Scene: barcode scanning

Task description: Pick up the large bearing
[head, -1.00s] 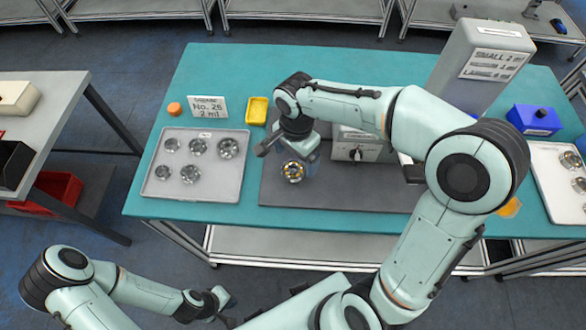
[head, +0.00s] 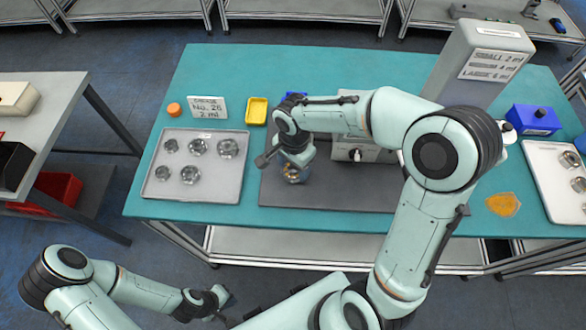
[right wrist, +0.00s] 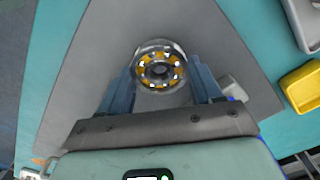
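A metal bearing with yellow in its ring (head: 293,175) sits on the dark grey mat (head: 340,195), partly hidden by my right gripper in the head view. In the right wrist view the bearing (right wrist: 160,67) lies between the fingertips of my right gripper (right wrist: 162,78). The fingers are apart, one on each side of it, close to its rim; a firm hold is not visible. Several plain bearings of differing sizes lie in the grey tray (head: 212,185) at the left. My left gripper (head: 218,300) is low, in front of the table, far from the bearings, its fingers unclear.
A white sign (head: 207,107), an orange cap (head: 174,109) and a yellow tray (head: 256,111) stand behind the grey tray. A machine (head: 485,65) with a label is behind my right arm. A blue box (head: 533,119) and a white tray (head: 550,185) are at the right.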

